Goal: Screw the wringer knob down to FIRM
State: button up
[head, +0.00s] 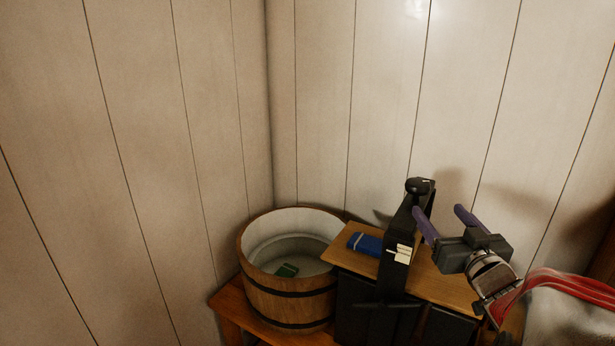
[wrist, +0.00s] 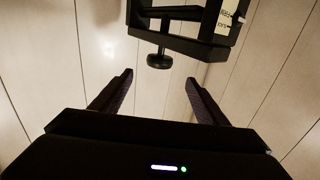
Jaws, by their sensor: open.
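The wringer (head: 399,262) is a tall black frame at the tub's right side. Its black round knob (head: 418,186) sits on top, and it also shows in the wrist view (wrist: 159,61), hanging below the frame (wrist: 178,45) there. A pale label (head: 403,253) is on the frame; its lettering (wrist: 227,17) is too small to read surely. My gripper (head: 439,208) is open and empty, just right of the frame's top. In the wrist view its two purple fingers (wrist: 159,80) are spread, with the knob beyond and between them, apart from both.
A wooden tub (head: 290,300) holds water and a small green block (head: 287,270). A blue item (head: 365,243) lies on the wooden board (head: 455,285) behind the wringer. Plank walls (head: 340,100) meet in a corner close behind. The space above the wringer is clear.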

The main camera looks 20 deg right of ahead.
aim_at(418, 185)
jog(key=x, duration=1.4)
jog(key=shift+s, duration=0.1)
jog(key=shift+c, duration=0.4)
jog(key=c, duration=1)
jog(key=shift+o, duration=0.2)
jog(key=shift+a+m+g+h, duration=0.1)
jog(key=shift+m+g+h, duration=1.1)
jog(key=shift+m+h, duration=0.85)
jog(key=shift+m+g+h, duration=1.35)
jog(key=shift+g+h, duration=0.55)
jog(key=shift+h, duration=0.35)
